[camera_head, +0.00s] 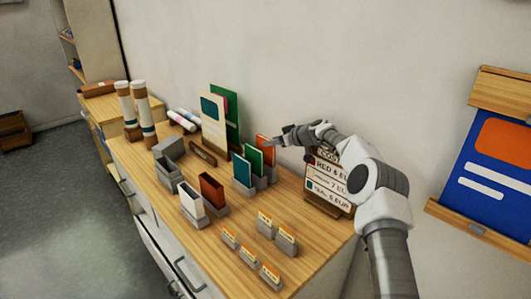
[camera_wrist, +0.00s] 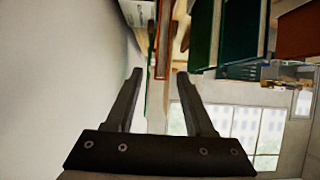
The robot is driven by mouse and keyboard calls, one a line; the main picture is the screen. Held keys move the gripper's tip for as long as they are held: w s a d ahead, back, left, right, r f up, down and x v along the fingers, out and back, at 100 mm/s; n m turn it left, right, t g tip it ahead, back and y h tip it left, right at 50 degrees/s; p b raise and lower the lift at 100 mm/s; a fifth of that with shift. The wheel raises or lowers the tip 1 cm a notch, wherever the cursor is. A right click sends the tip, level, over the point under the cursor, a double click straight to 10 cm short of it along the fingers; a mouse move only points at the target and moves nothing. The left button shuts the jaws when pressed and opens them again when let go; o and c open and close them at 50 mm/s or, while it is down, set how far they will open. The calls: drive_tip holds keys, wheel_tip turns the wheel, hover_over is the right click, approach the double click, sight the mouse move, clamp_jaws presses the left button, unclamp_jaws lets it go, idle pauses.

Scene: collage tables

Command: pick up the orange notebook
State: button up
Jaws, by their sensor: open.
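The orange notebook (camera_head: 265,145) stands upright in a grey holder on the wooden table, behind the green notebook (camera_head: 254,161) and the blue notebook (camera_head: 241,171). My gripper (camera_head: 271,141) reaches in from the right, with its tips at the notebook's upper part. In the wrist view the gripper (camera_wrist: 158,74) is open, its two fingers apart. A narrow orange-red edge, apparently the orange notebook (camera_wrist: 163,40), shows in line with the gap between the tips. I cannot tell whether it is between the fingers or just beyond them. No contact is visible.
A price sign (camera_head: 328,187) stands under my arm. A rust-brown notebook (camera_head: 211,189) and a white one (camera_head: 190,200) stand in holders towards the front. Small card holders (camera_head: 265,228) line the near edge. The wall is close behind the table (camera_head: 165,215).

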drive_tip(key=shift+x, duration=1.15)
clamp_jaws()
idle(0.8)
